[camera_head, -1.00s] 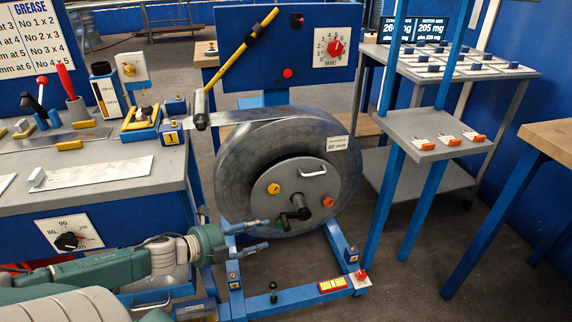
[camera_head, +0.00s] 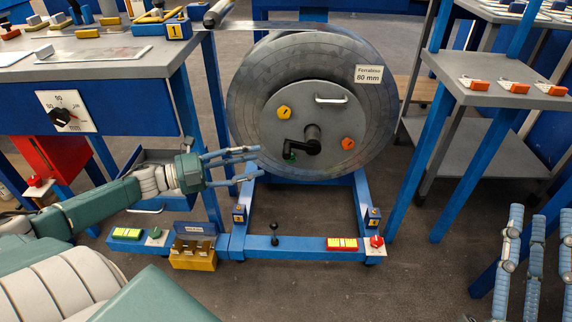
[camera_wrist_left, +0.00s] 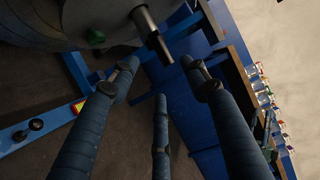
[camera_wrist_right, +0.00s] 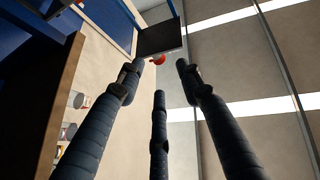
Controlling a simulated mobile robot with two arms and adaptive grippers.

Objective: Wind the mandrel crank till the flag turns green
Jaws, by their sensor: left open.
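The mandrel (camera_head: 300,105) is a big grey wheel on a blue floor frame. My right gripper (camera_head: 537,225) is open and empty at the right edge, far from the mandrel. I cannot identify the flag.
A grey-topped workbench (camera_head: 80,52) stands left of the mandrel. A shelf rack (camera_head: 490,80) stands right.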

